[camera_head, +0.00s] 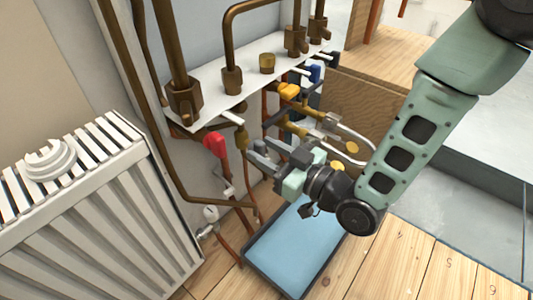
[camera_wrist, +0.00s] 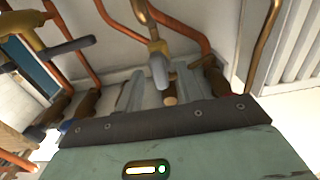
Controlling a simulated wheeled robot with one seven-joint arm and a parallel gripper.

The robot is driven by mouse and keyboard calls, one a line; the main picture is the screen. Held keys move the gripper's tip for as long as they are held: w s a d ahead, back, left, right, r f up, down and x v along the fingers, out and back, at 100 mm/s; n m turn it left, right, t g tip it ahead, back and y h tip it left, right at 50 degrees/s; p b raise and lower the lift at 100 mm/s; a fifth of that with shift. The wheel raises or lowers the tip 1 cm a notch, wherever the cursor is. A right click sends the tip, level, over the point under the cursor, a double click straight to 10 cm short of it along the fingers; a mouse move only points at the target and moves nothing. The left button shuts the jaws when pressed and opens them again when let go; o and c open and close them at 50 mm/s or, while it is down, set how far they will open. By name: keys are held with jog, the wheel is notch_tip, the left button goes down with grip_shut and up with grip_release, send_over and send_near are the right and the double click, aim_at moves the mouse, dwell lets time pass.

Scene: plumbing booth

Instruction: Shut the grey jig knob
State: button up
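A dark grey knob (camera_head: 332,59) shows at the far right end of the row of valves under the white jig shelf (camera_head: 245,88) in the head view. It is small there, and whether it is open or shut cannot be told. My gripper (camera_head: 265,153) is below the shelf, nearer the red knob, and well to the left of and below the dark grey knob. Its fingers are apart, and I see nothing held. In the wrist view, a brass valve with a pale grey handle (camera_wrist: 158,48) lies beyond the fingers. A dark grey lever on a yellow fitting (camera_wrist: 70,46) shows at upper left.
A red knob (camera_head: 215,143), a yellow knob (camera_head: 289,91) and a blue knob (camera_head: 314,73) share the row. Copper pipes crowd the wall. A white radiator (camera_head: 100,215) stands at left. A blue tray (camera_head: 292,250) lies on the wooden floor below my gripper.

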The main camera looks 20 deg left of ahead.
jog(key=shift+a, duration=0.15)
jog(key=c, duration=0.8)
jog(key=shift+m, duration=0.3)
jog(key=m+p, duration=0.2)
jog(key=m, duration=0.1)
jog(key=shift+w+r+m+p, duration=0.1)
jog(key=shift+w+m+p, duration=0.05)
jog(key=shift+m+p, duration=0.2)
jog(key=m+p, duration=0.2)
jog(key=m, duration=0.2)
jog(key=shift+m, duration=0.25)
jog(key=shift+f+m+p, duration=0.2)
jog(key=shift+m+p, duration=0.65)
jog(key=shift+m, duration=1.45)
jog(key=shift+f+m+p, duration=0.15)
jog(key=shift+m+p, duration=0.7)
jog(key=shift+m, duration=1.45)
